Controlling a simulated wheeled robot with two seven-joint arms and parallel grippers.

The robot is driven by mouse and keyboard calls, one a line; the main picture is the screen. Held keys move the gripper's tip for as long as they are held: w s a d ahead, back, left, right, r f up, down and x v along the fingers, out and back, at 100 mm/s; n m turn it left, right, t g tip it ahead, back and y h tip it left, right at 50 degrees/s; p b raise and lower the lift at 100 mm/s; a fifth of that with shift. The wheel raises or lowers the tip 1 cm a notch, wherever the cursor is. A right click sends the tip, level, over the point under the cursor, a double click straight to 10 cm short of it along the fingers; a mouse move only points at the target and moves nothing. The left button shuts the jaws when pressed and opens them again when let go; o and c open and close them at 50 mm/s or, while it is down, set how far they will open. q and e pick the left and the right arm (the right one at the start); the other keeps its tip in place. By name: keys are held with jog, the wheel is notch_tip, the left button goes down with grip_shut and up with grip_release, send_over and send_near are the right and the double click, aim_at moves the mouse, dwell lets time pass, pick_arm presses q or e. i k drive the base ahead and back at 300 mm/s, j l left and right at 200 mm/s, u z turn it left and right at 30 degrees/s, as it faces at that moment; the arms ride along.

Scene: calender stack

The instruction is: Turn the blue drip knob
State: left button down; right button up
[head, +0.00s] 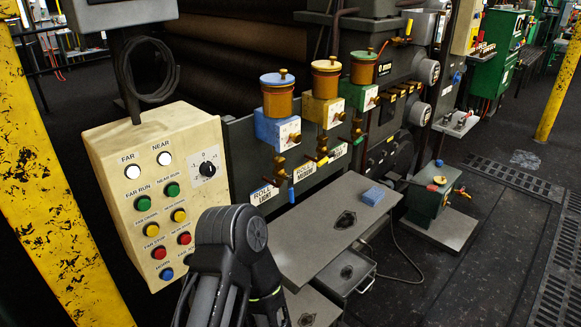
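The blue drip oiler stands at the left of three on the dark wall panel. It has an amber cup (279,102) with a blue lid, on a blue block (276,127). A small brass knob (282,74) tops the lid, and another brass knob (296,138) sits on the block's right side beside a white dial face. Neither gripper's fingers show.
A cream button panel (152,190) stands left of my arm. Yellow (326,82) and green (361,87) oilers stand right of the blue one.

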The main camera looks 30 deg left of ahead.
aim_at(297, 137)
jog(key=i+l+u, duration=0.1)
jog(key=u, duration=0.3)
jog(key=i+l+u, duration=0.1)
jog(key=u, duration=0.25)
jog(key=i+l+u, duration=0.1)
jog(key=l+u, duration=0.15)
jog(key=u, duration=0.15)
jog(key=l+u, duration=0.15)
jog(key=u, duration=0.2)
jog(key=i+l+u, duration=0.15)
jog(key=l, duration=0.6)
jog(key=i+l+u, duration=0.15)
jog(key=l, duration=0.6)
jog(key=l+u, duration=0.15)
jog(key=l, duration=0.65)
